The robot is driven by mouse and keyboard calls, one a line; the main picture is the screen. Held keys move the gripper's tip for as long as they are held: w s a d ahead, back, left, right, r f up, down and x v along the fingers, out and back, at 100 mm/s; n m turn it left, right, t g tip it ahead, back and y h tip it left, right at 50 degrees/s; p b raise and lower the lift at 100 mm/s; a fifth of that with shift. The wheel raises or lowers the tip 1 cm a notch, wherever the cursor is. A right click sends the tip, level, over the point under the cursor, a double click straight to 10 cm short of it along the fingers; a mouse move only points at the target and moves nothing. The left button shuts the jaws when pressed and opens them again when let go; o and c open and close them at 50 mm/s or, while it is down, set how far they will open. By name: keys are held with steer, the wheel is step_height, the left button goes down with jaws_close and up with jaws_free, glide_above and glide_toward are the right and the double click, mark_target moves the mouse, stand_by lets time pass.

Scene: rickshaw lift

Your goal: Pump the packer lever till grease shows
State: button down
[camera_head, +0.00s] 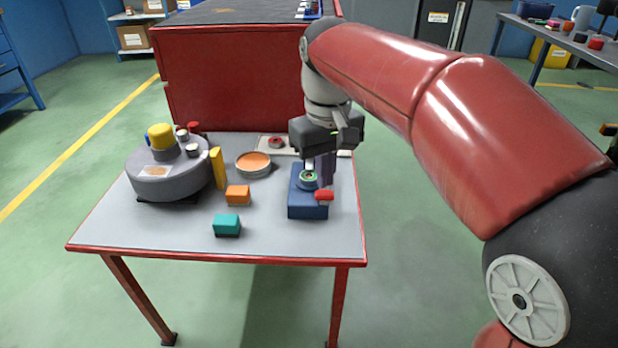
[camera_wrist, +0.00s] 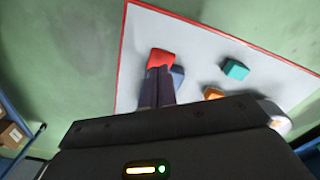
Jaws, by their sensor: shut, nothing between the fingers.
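The packer is a blue block (camera_head: 303,207) with a green-rimmed round top (camera_head: 309,179), at the right side of the table. Its lever has a red end (camera_head: 324,195) that sticks out at the front right. My gripper (camera_head: 326,183) points down over the packer, just behind the red end, with its fingers together and empty. In the wrist view my fingertips (camera_wrist: 160,74) reach to the red end (camera_wrist: 160,57), which shows just beyond them. Whether they touch it I cannot tell. The fingers hide part of the blue block (camera_wrist: 178,76). I cannot make out any grease.
The grey table (camera_head: 170,232) also holds a round grey turntable (camera_head: 170,180) with a yellow part, a yellow upright block (camera_head: 217,168), an orange-filled dish (camera_head: 253,165), an orange block (camera_head: 238,196) and a teal block (camera_head: 227,225). A red cabinet (camera_head: 235,85) stands behind.

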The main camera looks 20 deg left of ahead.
mark_target(325, 192)
steer(key=shift+f, duration=0.15)
steer(key=shift+f+b, duration=1.4)
steer(key=shift+f, duration=0.65)
step_height(325, 192, up, 9)
steer(key=p, duration=0.8)
steer(key=shift+f, duration=0.2)
